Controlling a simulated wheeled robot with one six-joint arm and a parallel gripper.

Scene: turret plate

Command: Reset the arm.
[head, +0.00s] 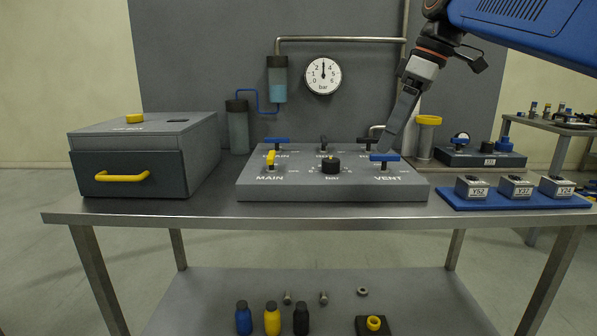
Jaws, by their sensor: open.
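My gripper (388,143) hangs down at the right of the grey control panel (330,190), below my blue arm. Its fingertips are right above or at the blue VENT handle (384,158); I cannot tell whether they touch it. The fingers are seen edge-on, with no held object visible. The VENT handle lies crosswise. The yellow MAIN handle (271,158) points toward me on the left of the panel. A black knob (330,165) marked bar sits between them.
A grey box (145,150) with a yellow-handled drawer stands at the left. A blue tray (470,202) with three labelled blocks lies at the right. A yellow-topped cylinder (428,121) stands behind. A gauge (322,76) and pipe (340,39) are on the wall panel.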

